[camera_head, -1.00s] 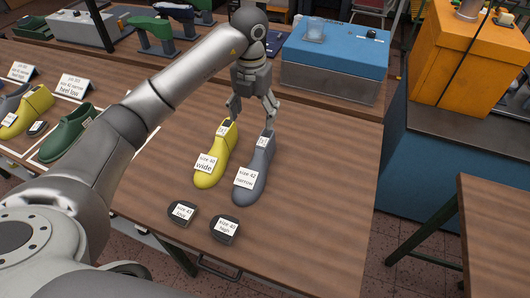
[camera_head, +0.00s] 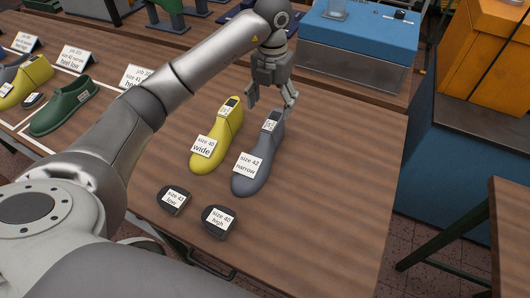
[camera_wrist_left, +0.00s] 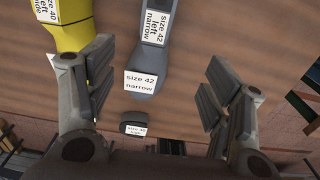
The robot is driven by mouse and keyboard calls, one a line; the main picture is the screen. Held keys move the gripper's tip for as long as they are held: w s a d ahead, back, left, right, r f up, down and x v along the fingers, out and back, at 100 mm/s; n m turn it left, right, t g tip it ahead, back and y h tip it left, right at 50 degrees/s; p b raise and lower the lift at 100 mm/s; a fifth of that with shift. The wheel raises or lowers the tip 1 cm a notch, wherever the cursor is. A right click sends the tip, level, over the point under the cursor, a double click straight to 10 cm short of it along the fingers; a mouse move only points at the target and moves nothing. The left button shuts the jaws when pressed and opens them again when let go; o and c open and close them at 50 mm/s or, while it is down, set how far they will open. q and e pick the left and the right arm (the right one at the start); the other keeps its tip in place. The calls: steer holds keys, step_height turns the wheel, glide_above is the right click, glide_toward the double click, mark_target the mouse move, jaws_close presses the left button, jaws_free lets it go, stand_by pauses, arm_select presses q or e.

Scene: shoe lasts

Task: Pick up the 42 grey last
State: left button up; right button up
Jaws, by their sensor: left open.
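The grey last (camera_head: 270,150) lies on the wooden table with its toe toward me, labelled "size 42 narrow". In the left wrist view the grey last (camera_wrist_left: 160,57) lies between the finger lines, its toe end pointing down the picture. My left gripper (camera_head: 270,106) is open and empty at the heel end of the grey last, its fingers to either side of it. The open left gripper (camera_wrist_left: 155,88) also frames the left wrist view. I cannot tell its exact height above the last. My right gripper is not in view.
A yellow last (camera_head: 228,128), "size 40 wide", lies close left of the grey one. Two dark heel pieces (camera_head: 173,200) (camera_head: 219,222) lie nearer me. A green last (camera_head: 62,107) and cards stand at left. A blue box (camera_head: 360,38) stands behind. The table's right side is clear.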

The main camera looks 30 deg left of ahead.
mark_target(267, 130)
arm_select(q)
steer(key=shift+f, duration=0.7)
step_height(267, 130, down, 5)
steer(key=shift+a+p, duration=0.1)
steer(key=shift+p, duration=0.45)
steer(key=shift+s+a+f+p, duration=0.1)
steer(key=shift+s+f+p, duration=0.1)
steer(key=shift+f+p, duration=0.35)
steer(key=f+p, duration=0.1)
steer(key=f, duration=0.2)
steer(key=shift+s+a+f, duration=0.1)
steer(key=shift+a+f, duration=0.1)
steer(key=shift+f, duration=0.45)
steer(key=shift+r, duration=0.1)
jaws_close()
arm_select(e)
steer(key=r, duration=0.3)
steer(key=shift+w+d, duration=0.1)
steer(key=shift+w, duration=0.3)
